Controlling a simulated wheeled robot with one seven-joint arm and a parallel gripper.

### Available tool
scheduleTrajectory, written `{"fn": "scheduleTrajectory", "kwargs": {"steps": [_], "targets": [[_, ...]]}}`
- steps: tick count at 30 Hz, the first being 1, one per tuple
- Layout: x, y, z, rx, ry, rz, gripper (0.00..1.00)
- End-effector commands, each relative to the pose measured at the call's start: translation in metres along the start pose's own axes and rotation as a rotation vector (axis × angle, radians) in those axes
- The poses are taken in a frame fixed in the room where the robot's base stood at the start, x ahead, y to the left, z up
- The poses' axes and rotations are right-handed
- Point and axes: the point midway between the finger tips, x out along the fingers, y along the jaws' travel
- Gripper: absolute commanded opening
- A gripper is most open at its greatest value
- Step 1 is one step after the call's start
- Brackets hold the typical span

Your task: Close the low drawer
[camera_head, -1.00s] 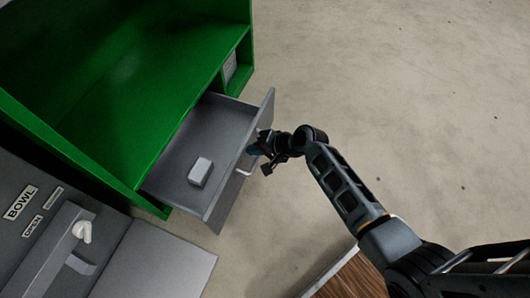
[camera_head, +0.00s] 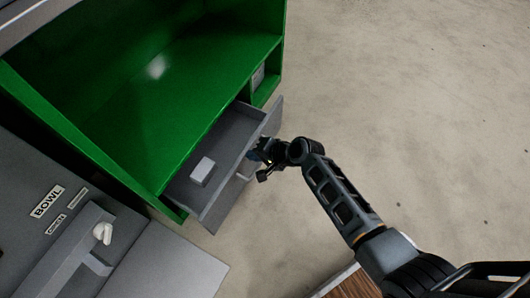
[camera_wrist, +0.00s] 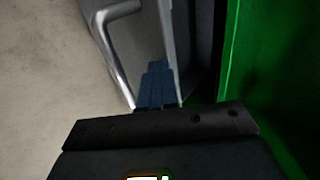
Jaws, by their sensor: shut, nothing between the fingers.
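The low drawer (camera_head: 222,140) is grey and stands partly pulled out below the green cabinet (camera_head: 228,62). A small light grey box (camera_head: 202,171) lies inside it. The drawer's metal bar handle (camera_head: 245,172) is on its outer front, and the handle also shows at the upper left of the wrist view (camera_wrist: 111,45). My gripper (camera_head: 262,150) is shut and empty at the drawer front, beside the handle. In the wrist view its blue fingers (camera_wrist: 157,86) are together against or very near the front panel (camera_wrist: 150,40); exact contact cannot be told.
A grey unit with a BOWL label (camera_head: 65,215) and a white hook (camera_head: 102,233) stands at the lower left. A wooden surface (camera_head: 350,285) shows at the bottom. The concrete floor (camera_head: 420,90) to the right is clear.

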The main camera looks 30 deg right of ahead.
Motion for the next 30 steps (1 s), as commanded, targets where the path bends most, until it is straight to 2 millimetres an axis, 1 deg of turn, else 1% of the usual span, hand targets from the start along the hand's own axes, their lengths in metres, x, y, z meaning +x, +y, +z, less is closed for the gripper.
{"fn": "scheduleTrajectory", "kwargs": {"steps": [1, 6, 13, 19, 30], "targets": [[0.009, -0.009, 0.001, -0.004, -0.001, -0.002, 0.00], [0.038, -0.034, 0.001, -0.003, -0.001, -0.002, 0.00], [0.065, -0.059, 0.001, -0.001, -0.001, -0.002, 0.00], [0.076, -0.070, 0.000, -0.001, 0.001, -0.001, 0.00], [0.078, -0.072, 0.001, 0.000, 0.000, -0.001, 0.00]]}}
